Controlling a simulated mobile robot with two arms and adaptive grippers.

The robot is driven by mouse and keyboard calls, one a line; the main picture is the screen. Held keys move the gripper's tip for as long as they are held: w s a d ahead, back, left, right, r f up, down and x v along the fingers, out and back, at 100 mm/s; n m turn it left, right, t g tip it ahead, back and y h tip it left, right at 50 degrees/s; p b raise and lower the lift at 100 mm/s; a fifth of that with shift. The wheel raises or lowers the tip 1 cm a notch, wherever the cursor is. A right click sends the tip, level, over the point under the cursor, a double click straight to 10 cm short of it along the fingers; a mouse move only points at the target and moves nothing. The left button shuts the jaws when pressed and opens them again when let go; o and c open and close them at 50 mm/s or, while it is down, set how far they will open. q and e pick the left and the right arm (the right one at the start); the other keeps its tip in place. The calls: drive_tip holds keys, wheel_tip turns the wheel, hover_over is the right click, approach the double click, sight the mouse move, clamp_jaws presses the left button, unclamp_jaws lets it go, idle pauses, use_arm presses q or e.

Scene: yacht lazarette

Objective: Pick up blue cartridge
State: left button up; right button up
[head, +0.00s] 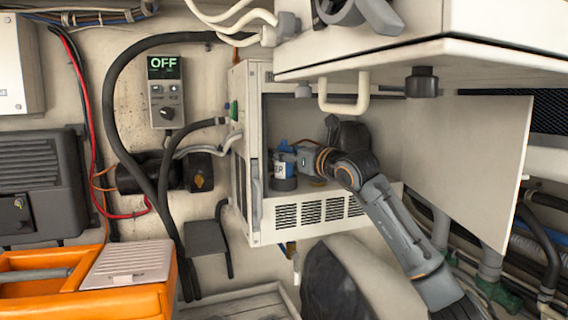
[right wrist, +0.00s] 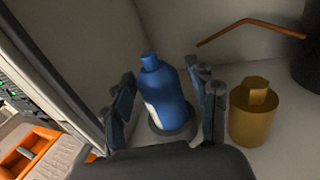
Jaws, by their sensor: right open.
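The blue cartridge (head: 288,160) stands inside the open white cabinet, partly hidden in the head view. In the right wrist view the blue cartridge (right wrist: 168,92) has a narrow neck, a pale label low on its left side and a dark round base. My right gripper (head: 298,158) reaches into the cabinet from the right. In the right wrist view its fingers (right wrist: 166,100) are apart, one on each side of the cartridge, with the right finger close to it. Firm contact does not show. My left gripper is not in view.
A brass-coloured canister (right wrist: 250,115) stands just right of the right finger, with an orange rod (right wrist: 250,26) behind it. The cabinet (head: 255,208) has a left side wall, and its open door (head: 460,160) extends right. A white overhead unit (head: 430,58) hangs above.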

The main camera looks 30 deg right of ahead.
drive_tip(key=shift+w+a+r+p, duration=0.15)
drive_tip(key=shift+w+p, duration=0.35)
drive_tip(key=shift+w+a+r+p, duration=0.1)
drive_tip(key=shift+w+r+p, duration=0.05)
drive_tip(key=shift+w+p, duration=0.3)
drive_tip(key=shift+w+f+p, duration=0.2)
drive_tip(key=shift+w+p, duration=0.5)
drive_tip(key=shift+w, duration=0.5)
drive_tip(key=shift+w+f, duration=0.1)
drive_tip(key=shift+w, duration=0.2)
drive_tip(key=shift+w+f, duration=0.1)
drive_tip(key=shift+c, duration=0.3)
drive_tip(key=c, duration=1.1)
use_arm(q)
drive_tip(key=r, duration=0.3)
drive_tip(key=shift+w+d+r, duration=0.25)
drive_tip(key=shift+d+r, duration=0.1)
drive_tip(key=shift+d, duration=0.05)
use_arm(e)
clamp_jaws()
